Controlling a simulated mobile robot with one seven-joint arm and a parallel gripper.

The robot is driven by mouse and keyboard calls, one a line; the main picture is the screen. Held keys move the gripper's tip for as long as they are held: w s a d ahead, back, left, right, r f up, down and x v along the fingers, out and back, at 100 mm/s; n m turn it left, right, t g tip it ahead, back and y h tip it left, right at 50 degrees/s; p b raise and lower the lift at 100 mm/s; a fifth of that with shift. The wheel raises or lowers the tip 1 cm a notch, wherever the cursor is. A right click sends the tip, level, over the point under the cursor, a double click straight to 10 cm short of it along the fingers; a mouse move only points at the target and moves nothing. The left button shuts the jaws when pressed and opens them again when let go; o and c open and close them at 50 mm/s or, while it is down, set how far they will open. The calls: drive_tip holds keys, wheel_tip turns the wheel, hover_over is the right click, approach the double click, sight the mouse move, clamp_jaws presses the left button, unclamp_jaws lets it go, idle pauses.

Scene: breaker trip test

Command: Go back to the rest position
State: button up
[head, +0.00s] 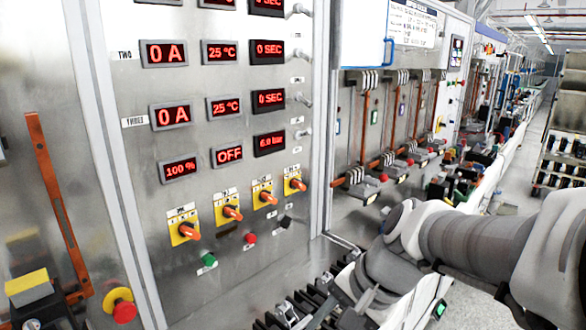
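My arm comes in from the right edge and bends down toward the bottom of the head view, in front of the lower right of the test panel (222,185). The fingers of my gripper cannot be made out; the end of the arm runs down to the bottom edge. The panel has red displays reading 0 A, 25 °C, 0 SEC, 100 %, OFF and 6.0 bar. Below them is a row of orange rotary switches on yellow plates (232,212), a green button (209,260) and a red button (250,239).
A ledge with dark slotted fixtures (285,312) lies below the panel, close to my arm. A red emergency button (123,309) is at lower left. More test stations (395,130) line up to the right. The floor (470,308) and a shelf rack (565,130) are at far right.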

drive_tip(key=s+d+r+n+t+h, duration=0.3)
drive_tip(key=s+d+r+n+h, duration=0.1)
drive_tip(key=s+d+n, duration=0.3)
drive_tip(key=shift+d+r+n+h, duration=0.3)
drive_tip(key=shift+d+r+n, duration=0.05)
drive_tip(key=shift+d+n, duration=0.35)
